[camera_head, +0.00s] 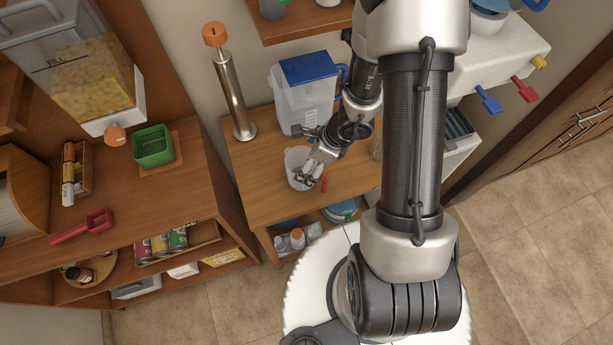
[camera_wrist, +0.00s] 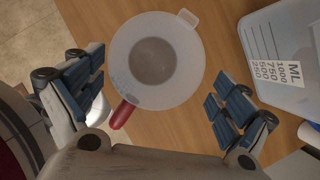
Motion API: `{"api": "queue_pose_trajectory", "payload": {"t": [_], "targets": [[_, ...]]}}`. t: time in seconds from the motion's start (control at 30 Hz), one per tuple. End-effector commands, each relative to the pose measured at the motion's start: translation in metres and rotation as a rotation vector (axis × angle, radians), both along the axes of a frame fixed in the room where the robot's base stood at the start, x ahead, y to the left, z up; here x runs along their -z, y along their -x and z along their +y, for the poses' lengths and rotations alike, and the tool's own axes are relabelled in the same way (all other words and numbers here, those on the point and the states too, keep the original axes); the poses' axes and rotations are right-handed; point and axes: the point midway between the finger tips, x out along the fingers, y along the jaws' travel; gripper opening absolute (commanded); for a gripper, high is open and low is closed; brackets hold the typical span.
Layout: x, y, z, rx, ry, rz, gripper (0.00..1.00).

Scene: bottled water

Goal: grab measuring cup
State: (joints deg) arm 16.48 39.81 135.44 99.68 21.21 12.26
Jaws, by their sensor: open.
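The measuring cup (camera_wrist: 153,62) is a translucent white cup with a red handle and a small tab on its far rim. It stands upright on the wooden table (camera_head: 355,178). In the head view the cup (camera_head: 293,163) is partly covered by my gripper (camera_head: 311,172). In the wrist view my gripper (camera_wrist: 158,108) is open, with one blue-padded finger at the left and one at the right. The cup lies between and ahead of the fingers, with its red handle toward the palm. I see no clear contact.
A clear pitcher with a blue lid (camera_head: 304,93) stands close behind the cup and also shows at the right in the wrist view (camera_wrist: 285,60). A metal cylinder with an orange top (camera_head: 231,85) stands at the table's left. Shelves with goods flank the left.

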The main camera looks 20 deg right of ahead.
Motion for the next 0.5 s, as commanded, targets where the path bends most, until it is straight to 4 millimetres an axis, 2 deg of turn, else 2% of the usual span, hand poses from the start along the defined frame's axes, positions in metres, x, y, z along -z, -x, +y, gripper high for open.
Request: {"api": "queue_pose_trajectory", "payload": {"t": [0.3,0.5], "targets": [[0.042,-0.004,0.017,-0.003,-0.001,0.002,0.95],[0.047,-0.006,0.019,-0.001,-0.001,0.0,0.95]]}}
